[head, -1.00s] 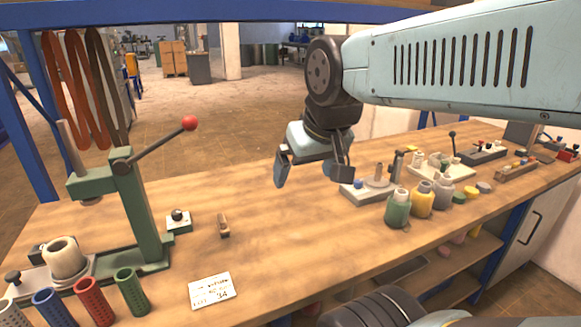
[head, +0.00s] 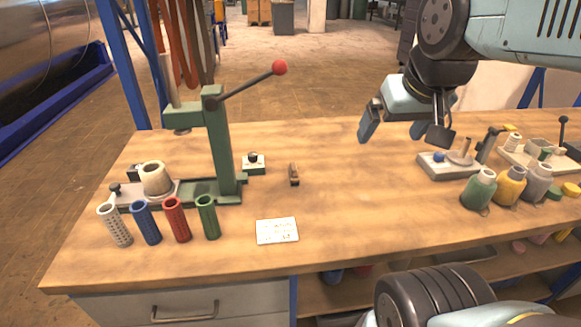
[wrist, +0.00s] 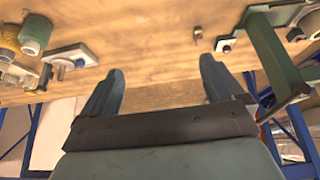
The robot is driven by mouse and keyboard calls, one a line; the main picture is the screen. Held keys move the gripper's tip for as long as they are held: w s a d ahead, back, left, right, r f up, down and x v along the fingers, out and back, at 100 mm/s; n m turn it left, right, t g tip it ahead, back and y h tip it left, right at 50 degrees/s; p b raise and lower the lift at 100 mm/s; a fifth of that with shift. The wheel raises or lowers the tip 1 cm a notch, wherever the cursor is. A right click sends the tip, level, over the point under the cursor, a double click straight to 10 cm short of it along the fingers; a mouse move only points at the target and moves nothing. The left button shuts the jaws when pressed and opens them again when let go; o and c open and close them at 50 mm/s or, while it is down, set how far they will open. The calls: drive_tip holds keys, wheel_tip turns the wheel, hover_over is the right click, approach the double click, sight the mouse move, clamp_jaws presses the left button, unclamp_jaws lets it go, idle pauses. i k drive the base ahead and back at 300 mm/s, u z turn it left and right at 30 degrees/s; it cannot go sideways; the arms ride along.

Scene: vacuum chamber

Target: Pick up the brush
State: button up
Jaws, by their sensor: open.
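The brush (head: 294,174) looks like a small brown wooden piece with a darker end, lying on the bench top (head: 330,215) right of the green lever press. It also shows as a small brown piece in the wrist view (wrist: 198,33), beyond the fingertips. My gripper (head: 404,130) is open and empty, raised over the bench to the right of the brush and apart from it. In the wrist view both fingers of my gripper (wrist: 161,72) are spread with nothing between them.
The green lever press (head: 222,140) with its red-knobbed lever stands left of the brush. Several coloured perforated sleeves (head: 176,220) and a white card (head: 277,231) are nearer the front. Bottles (head: 510,186) and a small fixture (head: 449,168) stand right. The bench around the brush is mostly clear.

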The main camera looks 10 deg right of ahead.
sight(293, 172)
drive_tip(key=z, duration=0.05)
drive_tip(key=k, duration=0.5)
drive_tip(key=z, duration=0.75)
drive_tip(key=k, duration=0.9)
drive_tip(key=u, duration=0.9)
drive_tip(key=i, duration=1)
drive_tip(key=z, duration=0.1)
